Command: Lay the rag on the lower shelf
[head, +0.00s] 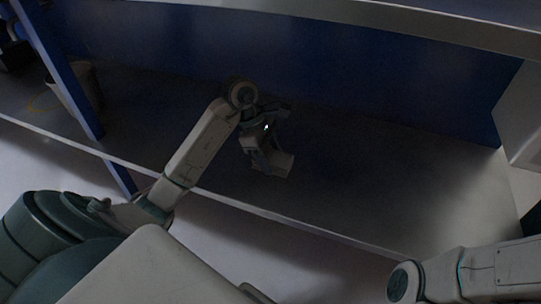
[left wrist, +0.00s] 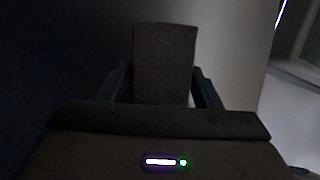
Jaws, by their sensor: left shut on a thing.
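My left gripper (head: 268,153) reaches in over the dark grey lower shelf (head: 370,190) and is shut on the rag. The rag shows in the left wrist view as a grey, textured, folded block (left wrist: 164,62) between the two fingers. In the head view a small pale piece at the gripper's tip appears to be the rag (head: 283,164). I cannot tell whether it touches the shelf. My right arm shows at the bottom right of the head view, but its gripper is out of view.
An upper shelf edge (head: 420,25) runs above, with a blue back panel (head: 300,65) behind. A blue post (head: 72,85) and a grey bucket (head: 82,88) stand at the left. A pale panel (head: 522,115) closes the right end. The shelf right of my gripper is clear.

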